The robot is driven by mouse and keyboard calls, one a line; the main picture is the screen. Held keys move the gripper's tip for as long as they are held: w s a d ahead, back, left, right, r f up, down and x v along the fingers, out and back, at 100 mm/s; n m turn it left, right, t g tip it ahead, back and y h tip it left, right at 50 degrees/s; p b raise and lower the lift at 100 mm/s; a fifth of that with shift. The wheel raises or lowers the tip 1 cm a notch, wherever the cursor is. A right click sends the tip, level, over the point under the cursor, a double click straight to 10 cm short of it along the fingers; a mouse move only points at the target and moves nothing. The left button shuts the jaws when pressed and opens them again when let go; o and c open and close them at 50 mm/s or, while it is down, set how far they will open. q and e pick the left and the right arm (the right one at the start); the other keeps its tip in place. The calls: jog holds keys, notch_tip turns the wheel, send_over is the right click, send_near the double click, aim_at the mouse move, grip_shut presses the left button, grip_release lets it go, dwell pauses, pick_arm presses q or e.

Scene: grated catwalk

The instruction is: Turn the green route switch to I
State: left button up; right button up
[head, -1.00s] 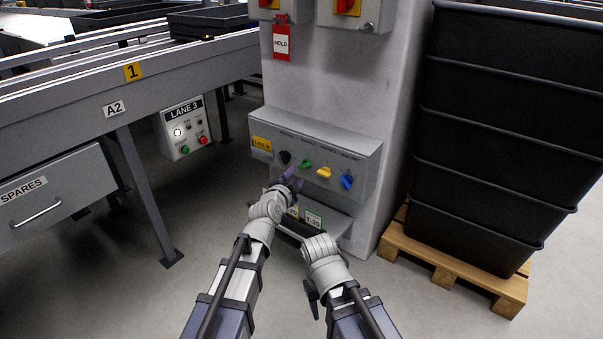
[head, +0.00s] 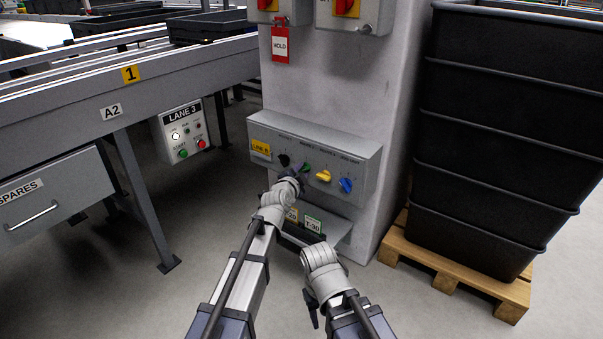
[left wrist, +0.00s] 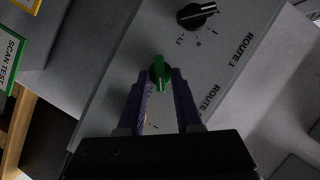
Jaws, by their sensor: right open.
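The green route switch (head: 307,167) is a small knob on the sloped grey panel (head: 350,146), between a black knob (head: 284,160) and a yellow knob (head: 323,176). In the left wrist view the green switch (left wrist: 159,73) stands between the purple fingertips of my left gripper (left wrist: 160,80). The fingers are apart, one on each side of it; I cannot tell whether either touches it. Its position mark is too small to read. In the head view my left gripper (head: 299,174) partly hides it. My right gripper (head: 312,307) is low, away from the panel, its fingers barely visible.
A blue knob (head: 346,185) is at the panel's right. A ledge with labelled cards (head: 312,223) lies below. The Lane 3 box (head: 181,133) hangs under the conveyor at left. Stacked black crates (head: 500,130) stand on a pallet (head: 455,274) at right.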

pick_arm(q)
grip_shut()
jog(key=shift+r, duration=0.1)
dwell(0.4)
jog(key=shift+a+r+n+g+p, duration=0.15)
jog(key=shift+n+g+p, duration=0.25)
jog(key=shift+n+p, duration=0.45)
jog(key=shift+w+n+g+h+p, duration=0.15)
jog(key=shift+n+g+h+p, duration=0.45)
jog(key=shift+n, duration=0.35)
jog(key=shift+a+n+g+h+p, duration=0.15)
jog(key=shift+n+g+h+p, duration=0.25)
jog(key=shift+n, duration=0.4)
jog(key=shift+w+a+n+g+h, duration=0.1)
jog(key=shift+n+g+h, duration=0.4)
jog(key=shift+n, duration=0.6)
